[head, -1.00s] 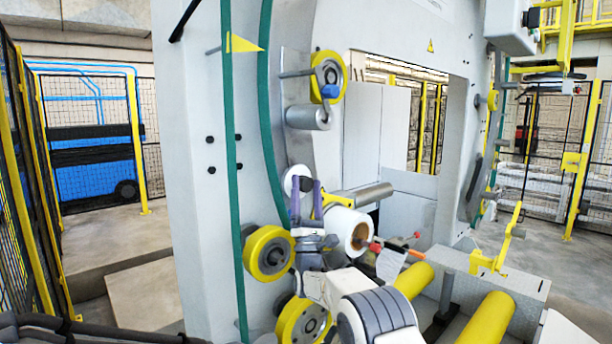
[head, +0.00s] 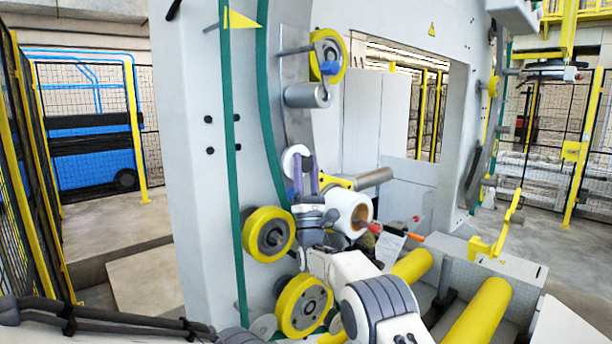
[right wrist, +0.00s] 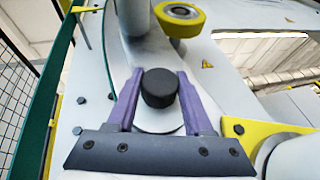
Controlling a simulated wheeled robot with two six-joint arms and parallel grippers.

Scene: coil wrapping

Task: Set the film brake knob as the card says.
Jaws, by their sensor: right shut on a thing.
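The film brake knob (right wrist: 159,88) is a round black knob in front of a pale round disc (right wrist: 158,125), seen in the right wrist view. In the head view the pale disc (head: 292,160) sits on the grey ring, left of the film roll. My right gripper (right wrist: 158,80) has its two purple fingers on either side of the knob, shut on it. In the head view the right gripper (head: 307,174) reaches up to the disc from below. No marks on the knob or disc can be read. I cannot make out a readable card. My left gripper is out of view.
The white film roll (head: 347,212) is close right of my gripper. Yellow-rimmed rollers (head: 268,234) lie to its lower left, and another roller (head: 328,56) is above. Red and orange handles and a yellow bracket (head: 497,236) stand to the right.

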